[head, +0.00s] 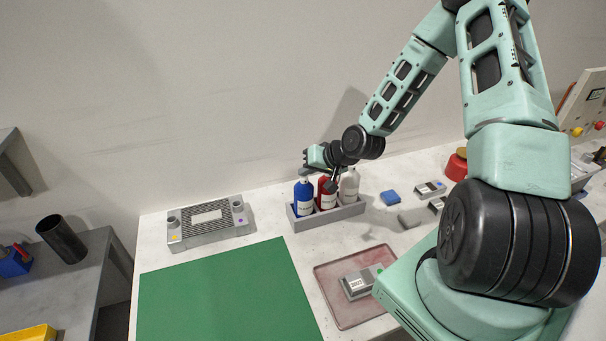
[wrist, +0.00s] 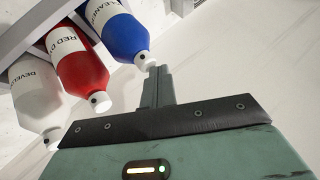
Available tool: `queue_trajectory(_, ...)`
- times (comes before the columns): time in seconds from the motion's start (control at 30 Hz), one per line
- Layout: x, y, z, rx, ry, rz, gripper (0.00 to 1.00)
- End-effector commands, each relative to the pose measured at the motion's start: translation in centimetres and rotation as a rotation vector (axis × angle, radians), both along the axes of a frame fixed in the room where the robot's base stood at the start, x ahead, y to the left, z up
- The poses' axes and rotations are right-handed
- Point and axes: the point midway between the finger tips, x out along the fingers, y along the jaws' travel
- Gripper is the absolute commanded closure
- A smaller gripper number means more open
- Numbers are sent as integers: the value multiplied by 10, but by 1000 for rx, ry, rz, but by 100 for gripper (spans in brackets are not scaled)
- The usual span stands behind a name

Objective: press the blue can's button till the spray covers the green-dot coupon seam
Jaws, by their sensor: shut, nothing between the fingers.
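The blue can (head: 303,198) stands upright at the left end of a grey rack (head: 330,217). In the wrist view the blue can (wrist: 122,35) is labelled "CLEANER", and its pale button (wrist: 143,58) shows beside my fingertips. My gripper (wrist: 153,72) is shut and empty with its tips at the button; I cannot tell whether they touch. In the head view my gripper (head: 307,169) is just above the blue can. The grey coupon (head: 358,284) with a green dot lies on a reddish tray (head: 331,296). No spray shows, and the seam is too small to make out.
A red can (head: 327,192) and a white can (head: 349,187) stand in the same rack, close right of the blue one. A grey slotted fixture (head: 207,224) sits left of the rack. A green mat (head: 228,294) lies clear in front. Small blocks lie right of the rack.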

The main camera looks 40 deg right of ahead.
Motion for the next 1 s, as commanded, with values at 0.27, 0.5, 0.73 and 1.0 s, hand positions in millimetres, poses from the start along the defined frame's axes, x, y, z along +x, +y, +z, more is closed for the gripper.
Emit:
queue_trajectory(0.27, 0, 0, 4, 0, -1, -1, 100)
queue_trajectory(0.5, 0, 0, 28, -1, -2, 0, 100)
queue_trajectory(0.73, 0, 0, 49, 0, -2, -1, 100)
queue_trajectory(1.0, 0, 0, 61, 0, -2, -1, 100)
